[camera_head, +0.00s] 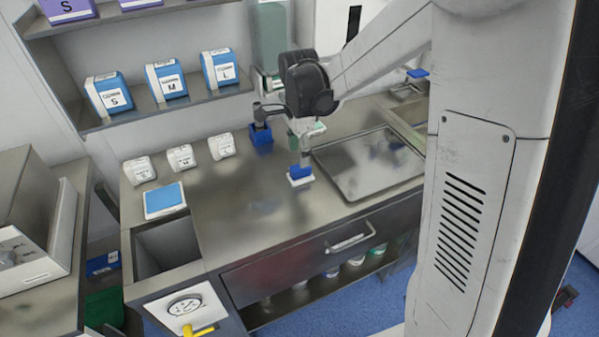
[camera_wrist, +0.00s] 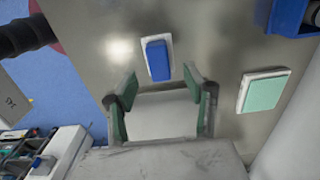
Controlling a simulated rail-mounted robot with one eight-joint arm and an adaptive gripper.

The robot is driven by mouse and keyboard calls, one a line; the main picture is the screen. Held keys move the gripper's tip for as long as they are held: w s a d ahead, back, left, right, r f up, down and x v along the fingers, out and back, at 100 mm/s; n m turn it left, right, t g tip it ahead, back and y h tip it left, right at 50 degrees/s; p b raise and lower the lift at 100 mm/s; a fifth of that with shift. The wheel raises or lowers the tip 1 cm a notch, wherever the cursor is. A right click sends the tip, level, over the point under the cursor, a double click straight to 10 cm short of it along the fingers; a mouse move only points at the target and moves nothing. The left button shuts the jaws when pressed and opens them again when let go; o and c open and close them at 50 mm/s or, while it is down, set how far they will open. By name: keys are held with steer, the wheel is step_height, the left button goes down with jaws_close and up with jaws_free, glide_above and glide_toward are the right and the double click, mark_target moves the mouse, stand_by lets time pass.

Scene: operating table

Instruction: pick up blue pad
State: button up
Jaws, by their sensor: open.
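The blue pad (camera_wrist: 158,58) has a white backing and lies flat on the steel counter. In the wrist view it is just beyond the gap between my fingertips.
A green pad (camera_wrist: 264,91) lies right of the blue pad in the wrist view. A blue bin (camera_head: 261,136) stands behind. A steel tray (camera_head: 368,163) lies to the right. Small white boxes (camera_head: 181,158) and a light-blue pack (camera_head: 164,199) are at left. The counter middle is clear.

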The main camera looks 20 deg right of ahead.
mark_target(300, 169)
steer(key=shift+d+f, duration=0.2)
steer(key=shift+f, duration=3.15)
steer(key=shift+s, duration=0.1)
jaws_close()
steer(key=shift+r, duration=0.15)
steer(key=shift+r, duration=0.65)
step_height(300, 169, up, 3)
steer(key=shift+f, duration=0.1)
steer(key=s+a+r, duration=0.6)
steer(key=a, duration=0.3)
steer(key=shift+s+a+r, duration=0.2)
steer(key=shift+a+r, duration=0.15)
steer(key=shift+a, duration=0.05)
